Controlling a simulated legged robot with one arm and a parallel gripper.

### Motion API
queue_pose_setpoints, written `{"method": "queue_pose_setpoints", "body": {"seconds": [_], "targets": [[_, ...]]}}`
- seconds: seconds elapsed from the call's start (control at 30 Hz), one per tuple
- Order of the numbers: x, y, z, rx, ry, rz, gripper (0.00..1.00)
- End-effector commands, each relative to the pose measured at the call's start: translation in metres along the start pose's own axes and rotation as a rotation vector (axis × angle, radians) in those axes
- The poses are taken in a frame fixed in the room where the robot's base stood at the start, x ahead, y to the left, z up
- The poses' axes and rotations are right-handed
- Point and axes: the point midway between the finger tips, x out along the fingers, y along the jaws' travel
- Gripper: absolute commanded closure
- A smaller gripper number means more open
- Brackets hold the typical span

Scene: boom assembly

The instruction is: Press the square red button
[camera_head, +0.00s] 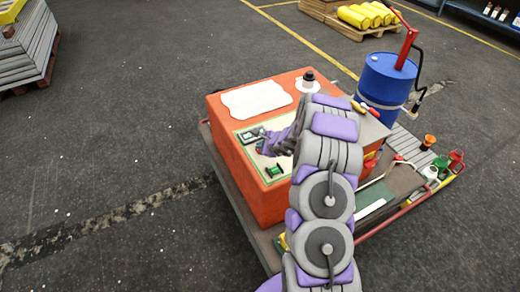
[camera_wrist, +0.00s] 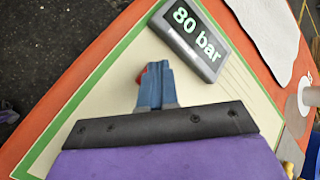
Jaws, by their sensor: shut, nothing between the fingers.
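The orange control box (camera_head: 238,155) has a cream panel with a green border on its top. In the wrist view, my gripper (camera_wrist: 155,72) is shut and empty, with its fingertips over the cream panel. A small red piece (camera_wrist: 141,77), likely the red button, shows at the left edge of the fingertips. The fingers hide most of it, so I cannot tell its shape or whether they touch it. In the head view, my gripper (camera_head: 264,148) is low over the panel, and my arm covers part of the box.
A display (camera_wrist: 193,38) reading "80 bar" is beside the fingertips. A green part (camera_head: 275,170) is on the panel's near side. A black knob (camera_head: 309,76) stands at the back of the box. A blue barrel (camera_head: 384,82) with a red lever is behind right. Open floor lies left.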

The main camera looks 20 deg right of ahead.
Motion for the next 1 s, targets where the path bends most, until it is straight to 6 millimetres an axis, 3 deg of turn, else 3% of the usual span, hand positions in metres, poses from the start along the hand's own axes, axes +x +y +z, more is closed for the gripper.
{"method": "queue_pose_setpoints", "body": {"seconds": [0.47,1.0], "targets": [[0.001,0.001,-0.001,0.001,0.001,0.001,1.0],[-0.012,-0.008,0.008,0.0,0.0,0.001,1.0]]}}
